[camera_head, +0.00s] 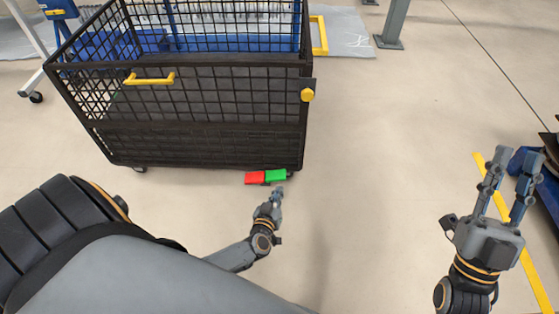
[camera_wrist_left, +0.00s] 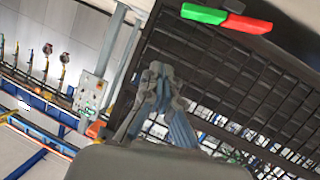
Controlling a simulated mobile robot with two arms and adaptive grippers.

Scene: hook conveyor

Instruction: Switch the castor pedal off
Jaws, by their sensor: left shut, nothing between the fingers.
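The castor pedal (camera_head: 266,177) sits low at the near right corner of the black wire cart (camera_head: 200,110). It has a red half (camera_head: 255,178) on the left and a green half (camera_head: 275,175) on the right. My left gripper (camera_head: 277,191) is shut and empty, just below the green half in the head view; I cannot tell if it touches. In the left wrist view the gripper (camera_wrist_left: 158,72) points up toward the cart's mesh wall, with the green half (camera_wrist_left: 203,14) and red half (camera_wrist_left: 248,24) above it. My right gripper (camera_head: 513,165) is open and empty at the right.
Blue and dark equipment (camera_head: 548,180) stands at the right edge beside a yellow floor line (camera_head: 535,275). The floor between is clear.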

